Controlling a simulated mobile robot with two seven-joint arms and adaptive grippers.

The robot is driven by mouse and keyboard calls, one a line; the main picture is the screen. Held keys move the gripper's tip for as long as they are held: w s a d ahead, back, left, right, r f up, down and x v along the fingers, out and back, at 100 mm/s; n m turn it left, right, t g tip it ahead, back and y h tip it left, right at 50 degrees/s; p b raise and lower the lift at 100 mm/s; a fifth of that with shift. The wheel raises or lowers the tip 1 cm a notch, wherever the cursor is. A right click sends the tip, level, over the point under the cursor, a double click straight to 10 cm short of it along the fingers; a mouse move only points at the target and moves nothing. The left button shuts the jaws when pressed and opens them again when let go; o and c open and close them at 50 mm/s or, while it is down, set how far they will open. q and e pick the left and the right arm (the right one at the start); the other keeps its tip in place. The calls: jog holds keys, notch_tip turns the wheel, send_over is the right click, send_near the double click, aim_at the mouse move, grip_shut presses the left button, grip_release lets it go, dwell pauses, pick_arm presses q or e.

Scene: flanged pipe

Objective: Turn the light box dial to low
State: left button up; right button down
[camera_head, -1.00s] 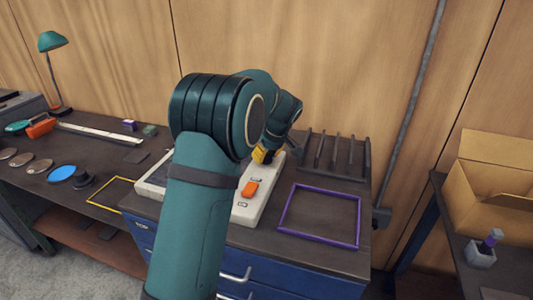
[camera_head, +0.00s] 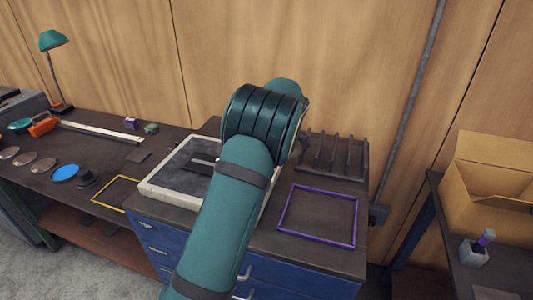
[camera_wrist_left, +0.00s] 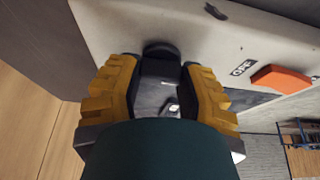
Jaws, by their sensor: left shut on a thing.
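The light box (camera_head: 165,196) is a pale tray-like unit with a dark panel, on the blue cabinet in the head view. My left arm covers its right part, hiding the dial, the orange switch and my left gripper there. In the left wrist view, the yellow-padded fingers of my left gripper (camera_wrist_left: 160,66) are shut on a black dial (camera_wrist_left: 160,48) on the box's pale face (camera_wrist_left: 215,45). The dial's setting cannot be read. An orange switch (camera_wrist_left: 281,77) with a small label sits right of the dial. My right gripper is not in view.
A purple frame (camera_head: 283,222) lies right of the light box, with a dark slotted rack (camera_head: 335,155) behind it. A yellow frame (camera_head: 108,208) lies to the left. A cardboard box (camera_head: 490,175) stands on the right bench.

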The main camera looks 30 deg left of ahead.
pick_arm(q)
jog(key=shift+f, duration=0.15)
jog(key=o, duration=1.2)
jog(key=shift+r, duration=0.2)
jog(key=v, duration=1.1)
jog(key=shift+d+r, duration=0.15)
jog(key=shift+r, duration=0.25)
